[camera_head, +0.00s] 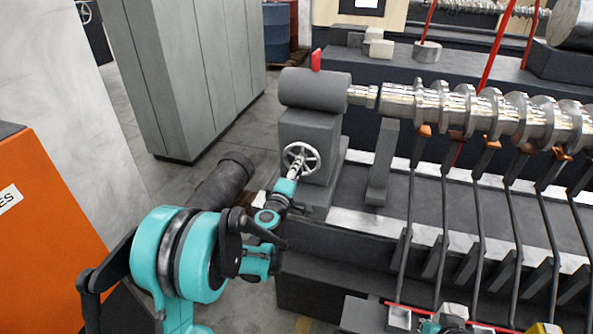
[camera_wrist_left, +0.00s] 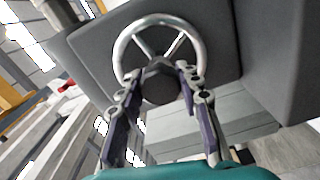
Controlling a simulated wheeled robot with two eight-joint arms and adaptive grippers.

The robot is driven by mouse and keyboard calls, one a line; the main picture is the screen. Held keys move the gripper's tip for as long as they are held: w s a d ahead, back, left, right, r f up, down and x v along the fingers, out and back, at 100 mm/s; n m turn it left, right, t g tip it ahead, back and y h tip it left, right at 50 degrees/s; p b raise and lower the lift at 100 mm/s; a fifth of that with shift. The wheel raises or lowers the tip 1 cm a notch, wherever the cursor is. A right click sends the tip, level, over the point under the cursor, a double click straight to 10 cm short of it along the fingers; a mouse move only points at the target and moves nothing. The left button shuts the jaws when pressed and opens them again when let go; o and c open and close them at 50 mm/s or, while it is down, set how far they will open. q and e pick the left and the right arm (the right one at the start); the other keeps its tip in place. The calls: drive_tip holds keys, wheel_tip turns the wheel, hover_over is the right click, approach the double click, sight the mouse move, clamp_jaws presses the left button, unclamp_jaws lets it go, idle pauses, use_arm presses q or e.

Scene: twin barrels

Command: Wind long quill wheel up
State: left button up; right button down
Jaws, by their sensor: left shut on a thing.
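The quill wheel (camera_head: 302,148) is a silver spoked handwheel on the front of the grey tailstock (camera_head: 312,92). In the left wrist view the wheel (camera_wrist_left: 161,18) fills the top middle, with a dark round hub (camera_wrist_left: 162,88) at its centre. My left gripper (camera_head: 296,168) reaches up to the wheel from the lower left. In the left wrist view its two fingers (camera_wrist_left: 160,80) are closed on the hub from both sides, inside the rim. The fingers partly hide the lower rim.
Grey cabinets (camera_head: 185,75) stand behind at the left. An orange cabinet (camera_head: 45,230) stands at the left edge. A red lever (camera_head: 316,60) tops the tailstock.

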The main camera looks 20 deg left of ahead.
use_arm(q)
drive_tip(key=m, duration=0.5)
drive_tip(key=shift+m, duration=0.4)
idle(0.4)
drive_tip(key=o, duration=1.2)
drive_tip(key=shift+c, duration=0.2)
drive_tip(key=s, duration=1.2)
drive_tip(key=shift+a, duration=0.2)
